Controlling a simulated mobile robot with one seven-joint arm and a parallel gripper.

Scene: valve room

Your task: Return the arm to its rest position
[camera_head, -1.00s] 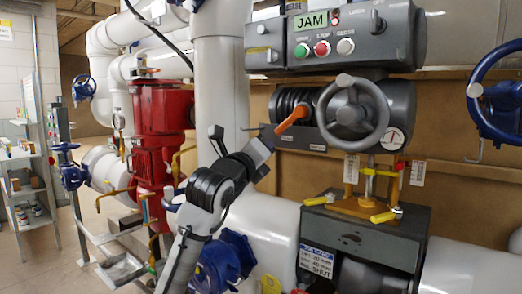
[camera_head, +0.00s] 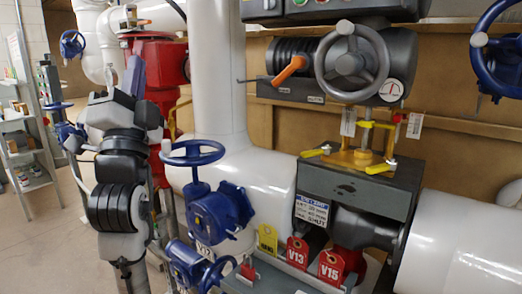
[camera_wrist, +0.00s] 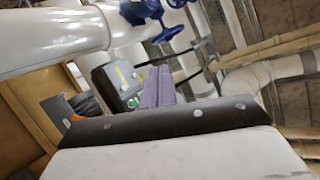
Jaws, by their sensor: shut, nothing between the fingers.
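My arm (camera_head: 120,195) is folded upright at the left of the head view, in front of the red pipe fitting. My gripper (camera_head: 134,75) is at its top, pointing up, clear of the valve gear. Its purple fingers also show in the wrist view (camera_wrist: 157,87), closed together with nothing held.
A white vertical pipe (camera_head: 217,80) stands right of my arm. Blue handwheel valves (camera_head: 220,208) are close on its right, below. The grey handwheel (camera_head: 352,62) is farther right. Tags V13 (camera_head: 297,252) and V15 (camera_head: 331,267) hang low. Open floor lies left, by the shelf (camera_head: 28,150).

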